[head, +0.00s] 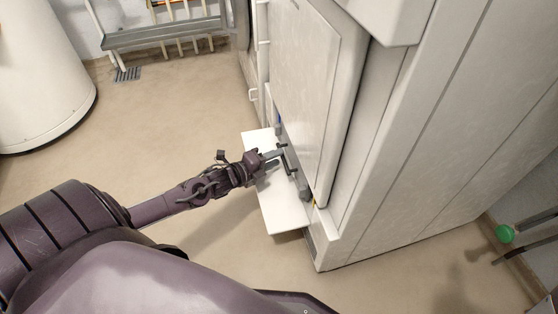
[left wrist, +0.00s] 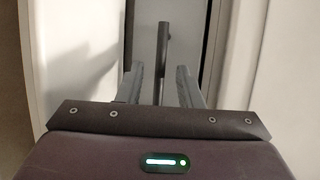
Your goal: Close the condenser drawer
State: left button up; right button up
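The machine (head: 345,120) is a tall white cabinet with a low opening on its left side. A white panel (head: 285,212) stands out from the foot of the cabinet at this opening. A grey part (head: 303,187), perhaps the front of the condenser drawer, shows in the opening; most of it is hidden. My left gripper (head: 284,157) is over the panel at the opening. In the left wrist view, its two fingers (left wrist: 161,85) are apart, with a dark upright bar (left wrist: 164,45) between or just beyond them. I cannot tell if they touch it. My right gripper is not in view.
A white cylindrical tank (head: 40,75) stands at the upper left. A grey bench-like frame (head: 165,35) is at the back wall. The beige floor (head: 170,120) left of the cabinet is clear. A green knob (head: 505,233) is at the far right.

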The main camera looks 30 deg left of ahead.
pick_arm(q)
jog(key=shift+b+x, duration=0.3)
jog(key=shift+x, duration=0.65)
grip_shut()
